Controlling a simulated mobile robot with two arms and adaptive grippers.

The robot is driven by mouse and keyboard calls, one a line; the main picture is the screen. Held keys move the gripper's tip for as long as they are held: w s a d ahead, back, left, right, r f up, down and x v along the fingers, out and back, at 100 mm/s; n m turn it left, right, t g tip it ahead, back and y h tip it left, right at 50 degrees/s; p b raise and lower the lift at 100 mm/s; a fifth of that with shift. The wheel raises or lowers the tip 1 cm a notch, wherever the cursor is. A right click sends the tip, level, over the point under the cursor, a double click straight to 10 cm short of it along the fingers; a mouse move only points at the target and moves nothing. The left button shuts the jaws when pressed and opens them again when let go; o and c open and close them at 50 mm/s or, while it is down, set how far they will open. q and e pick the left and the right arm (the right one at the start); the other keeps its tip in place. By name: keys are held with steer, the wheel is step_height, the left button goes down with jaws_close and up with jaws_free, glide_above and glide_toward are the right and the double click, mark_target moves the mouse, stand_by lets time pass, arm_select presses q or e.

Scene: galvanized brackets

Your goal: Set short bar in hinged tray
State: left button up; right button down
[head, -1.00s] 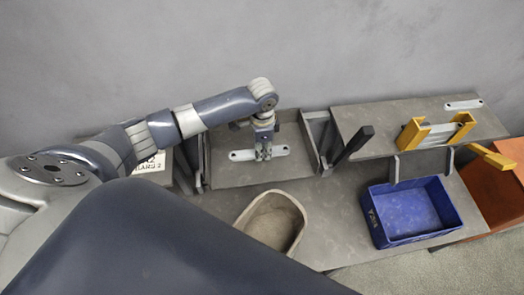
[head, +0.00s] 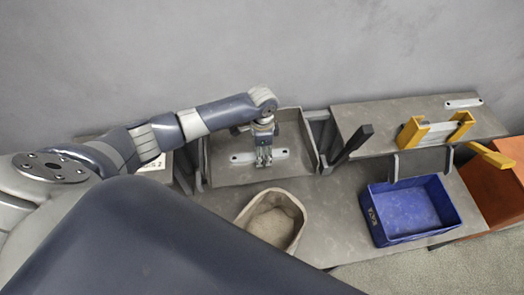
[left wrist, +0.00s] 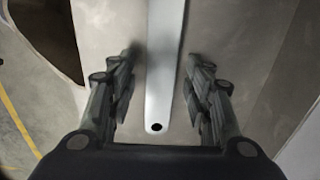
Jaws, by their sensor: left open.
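A light grey metal bar (head: 240,158) with a hole near each end lies across the floor of the grey walled tray (head: 225,178) at the back of the bench. My left gripper (head: 263,164) is over the middle of this bar, pointing down. In the left wrist view the bar (left wrist: 164,60) runs between my left gripper's fingers (left wrist: 164,90), which are open with a gap on each side. The fingers hide the bar's middle in the head view. My right gripper is not in view.
A beige bin (head: 275,222) and a blue crate (head: 378,232) stand in front. A raised shelf (head: 375,112) at right carries a yellow holder (head: 412,132) with a bar and another pale bar (head: 463,103). A dark post (head: 352,145) rises beside the tray. An orange box (head: 500,190) is far right.

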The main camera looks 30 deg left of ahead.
arm_select(q)
step_height(320, 180, up, 12)
steer(key=b, duration=0.1)
steer(key=shift+f, duration=0.1)
stand_by(0.7)
